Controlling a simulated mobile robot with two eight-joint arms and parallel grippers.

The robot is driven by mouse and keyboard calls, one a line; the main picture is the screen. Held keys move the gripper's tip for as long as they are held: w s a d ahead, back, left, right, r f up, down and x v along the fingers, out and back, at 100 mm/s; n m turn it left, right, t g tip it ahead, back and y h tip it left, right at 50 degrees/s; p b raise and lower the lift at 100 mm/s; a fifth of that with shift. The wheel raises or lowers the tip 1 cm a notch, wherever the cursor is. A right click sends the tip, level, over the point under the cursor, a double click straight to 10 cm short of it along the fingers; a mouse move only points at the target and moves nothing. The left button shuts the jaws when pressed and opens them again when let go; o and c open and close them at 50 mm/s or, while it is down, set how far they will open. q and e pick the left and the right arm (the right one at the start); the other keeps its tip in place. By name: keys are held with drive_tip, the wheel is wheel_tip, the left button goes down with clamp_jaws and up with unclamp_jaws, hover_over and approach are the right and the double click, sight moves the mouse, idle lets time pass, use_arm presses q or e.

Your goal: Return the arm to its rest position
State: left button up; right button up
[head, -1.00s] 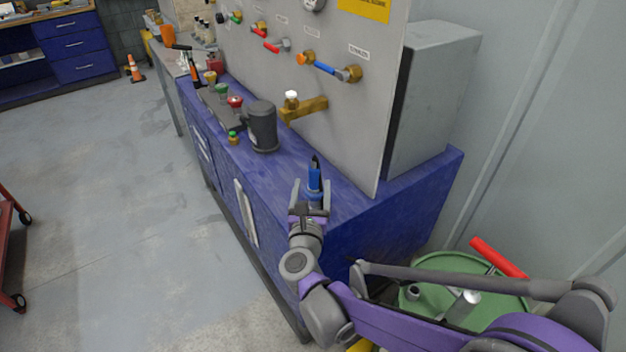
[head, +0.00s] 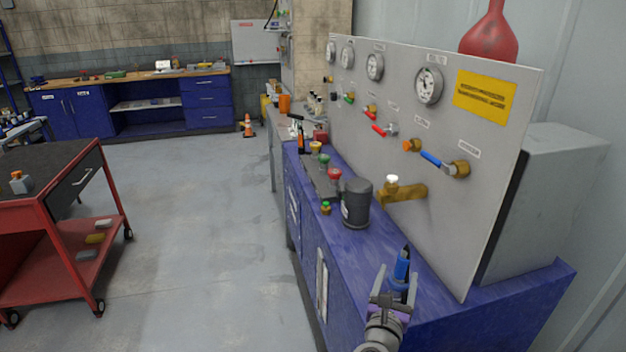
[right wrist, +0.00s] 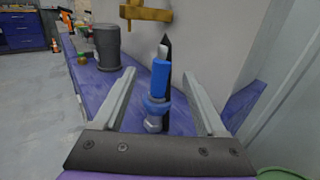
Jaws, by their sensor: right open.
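My right gripper (head: 396,285) is at the lower right of the head view, over the near end of the blue bench (head: 470,312). In the right wrist view the right gripper (right wrist: 160,95) is open, its fingers spread apart. A blue cylindrical tool with a dark tip (head: 402,264) stands upright on the bench just beyond the gripper. In the right wrist view the blue tool (right wrist: 160,78) appears between the fingers, with a gap on both sides. I cannot tell how far it is in depth. My left gripper is not in view.
A dark grey canister (head: 356,204) stands farther along the bench. A panel (head: 490,200) with gauges and valves rises behind, its brass fitting (head: 402,192) sticking out. A red cart (head: 60,225) stands at left. The floor (head: 205,230) between is clear.

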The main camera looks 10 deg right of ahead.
drive_tip(key=s+a+r+n+y+p, duration=0.1)
drive_tip(key=s+a+n+y, duration=0.2)
drive_tip(key=a+n+y, duration=0.7)
drive_tip(key=s+a+n+y+p, duration=0.2)
drive_tip(key=a+n, duration=0.2)
drive_tip(key=n, duration=1.2)
drive_tip(key=s+d+f+n+g+h+p, duration=0.1)
drive_tip(key=s+f+n+g, duration=0.3)
drive_tip(key=s+n, duration=0.4)
drive_tip(key=s+d+f+n+g+h, duration=0.1)
drive_tip(key=s+d+f+n+g, duration=0.1)
drive_tip(key=s+f+n+g, duration=0.3)
drive_tip(key=s+n, duration=0.3)
drive_tip(key=s, duration=0.2)
drive_tip(key=shift+d+f+g+p, duration=0.2)
drive_tip(key=shift+g+p, duration=0.1)
drive_tip(key=shift+p, duration=0.1)
